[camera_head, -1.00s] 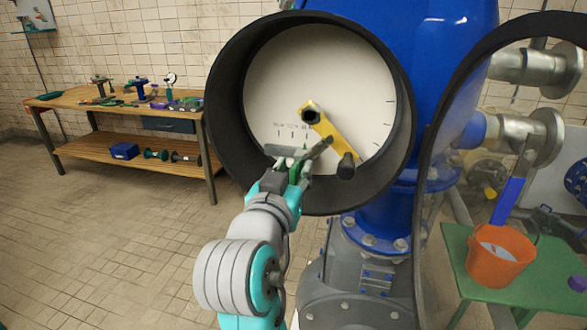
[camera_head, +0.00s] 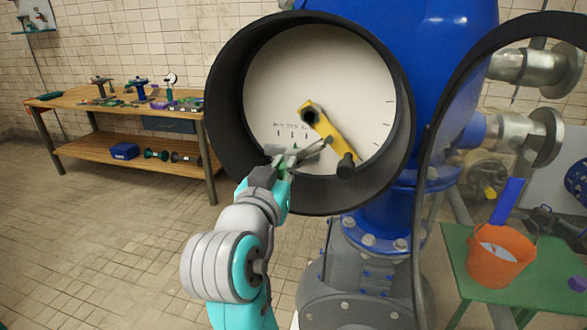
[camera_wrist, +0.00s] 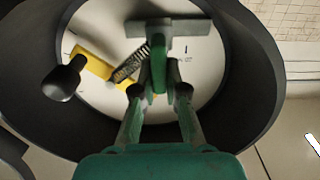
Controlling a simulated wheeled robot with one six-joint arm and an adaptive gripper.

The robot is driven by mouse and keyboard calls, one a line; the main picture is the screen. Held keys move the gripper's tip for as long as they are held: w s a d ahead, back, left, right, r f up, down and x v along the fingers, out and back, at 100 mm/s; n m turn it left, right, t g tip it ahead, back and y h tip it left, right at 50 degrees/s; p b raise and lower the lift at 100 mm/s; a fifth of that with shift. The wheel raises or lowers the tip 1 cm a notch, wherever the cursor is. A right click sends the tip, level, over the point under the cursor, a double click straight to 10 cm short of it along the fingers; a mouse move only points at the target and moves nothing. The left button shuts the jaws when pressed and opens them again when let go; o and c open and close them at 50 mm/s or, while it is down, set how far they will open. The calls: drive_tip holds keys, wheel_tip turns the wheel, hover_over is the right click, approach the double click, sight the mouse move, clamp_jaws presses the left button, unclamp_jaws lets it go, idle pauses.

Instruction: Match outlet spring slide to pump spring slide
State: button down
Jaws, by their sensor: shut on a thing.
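A round white dial face (camera_head: 320,75) sits inside a deep black housing (camera_head: 225,110) on the blue pump body. A yellow lever (camera_head: 330,131) with a black knob (camera_head: 346,165) lies across the dial. My gripper (camera_head: 283,163) is at the lower left inside the rim. In the wrist view, my gripper (camera_wrist: 157,92) is shut on a green tab (camera_wrist: 158,66) below a flat grey bar (camera_wrist: 168,27). A coiled spring (camera_wrist: 130,65) slants beside it toward the yellow lever (camera_wrist: 91,62). Which spring slide this is, and where the other is, I cannot tell.
A wooden workbench (camera_head: 75,101) with tools stands at the left. An open round cover rim (camera_head: 432,125) stands right of the housing. An orange bucket (camera_head: 500,262) sits on a green table (camera_head: 462,240) at the right. The floor (camera_head: 100,240) at left is clear.

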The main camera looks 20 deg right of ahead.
drive_tip(key=w+a, duration=0.2)
drive_tip(key=a, duration=0.1)
drive_tip(key=shift+w+a, duration=0.25)
drive_tip(key=c, duration=1.2)
unclamp_jaws()
drive_tip(key=shift+s+a, duration=0.1)
drive_tip(key=v, duration=1.1)
drive_tip(key=shift+s+a, duration=0.2)
drive_tip(key=shift+s, duration=0.1)
